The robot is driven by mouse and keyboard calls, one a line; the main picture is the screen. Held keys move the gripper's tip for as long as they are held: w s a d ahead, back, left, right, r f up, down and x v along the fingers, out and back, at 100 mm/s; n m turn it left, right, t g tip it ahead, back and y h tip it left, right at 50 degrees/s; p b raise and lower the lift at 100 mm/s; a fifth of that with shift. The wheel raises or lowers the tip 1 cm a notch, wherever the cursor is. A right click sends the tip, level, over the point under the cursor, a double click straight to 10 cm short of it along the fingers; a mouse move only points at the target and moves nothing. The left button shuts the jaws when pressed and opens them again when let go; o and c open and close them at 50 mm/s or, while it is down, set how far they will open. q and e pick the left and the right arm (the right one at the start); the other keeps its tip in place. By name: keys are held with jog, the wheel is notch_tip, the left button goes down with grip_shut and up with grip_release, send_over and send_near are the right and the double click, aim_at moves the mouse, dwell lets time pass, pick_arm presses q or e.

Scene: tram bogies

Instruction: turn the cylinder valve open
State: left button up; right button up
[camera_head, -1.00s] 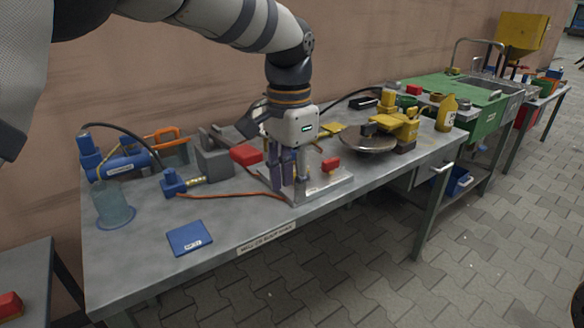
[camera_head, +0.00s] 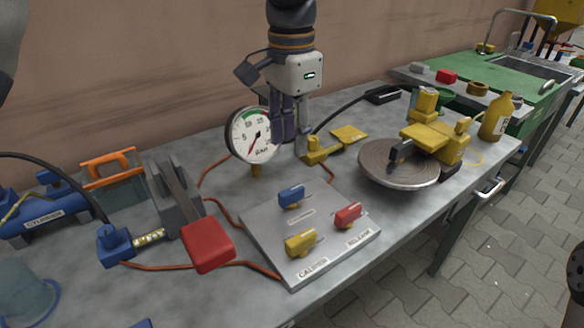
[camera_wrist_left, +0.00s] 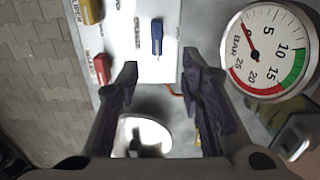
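The valve panel (camera_head: 335,245) is a grey plate on the bench with blue, red and yellow valve handles. The blue handle (camera_head: 292,196) is at its back left; its label is too small to read surely. The wrist view also shows the blue handle (camera_wrist_left: 157,38), lying lengthwise ahead of the gap between my fingers. My left gripper (camera_head: 294,146) points down behind the panel, beside the pressure gauge (camera_head: 252,136), apart from the blue handle. Its fingers are spread with nothing between them in the wrist view (camera_wrist_left: 160,68). My right gripper is not seen.
The red handle (camera_head: 348,215) and yellow handle (camera_head: 300,242) stand near the blue one. A red block on a lever (camera_head: 208,245) is left of the panel. A round disc (camera_head: 400,165) with a yellow caliper (camera_head: 440,142) is at right. A blue cylinder (camera_head: 45,212) lies at far left.

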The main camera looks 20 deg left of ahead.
aim_at(291, 190)
pick_arm(q)
jog(key=f, duration=1.1)
jog(key=shift+s+d+f, duration=0.1)
jog(key=shift+s+f, duration=0.1)
jog(key=shift+s, duration=0.15)
jog(key=shift+c, duration=0.2)
grip_shut()
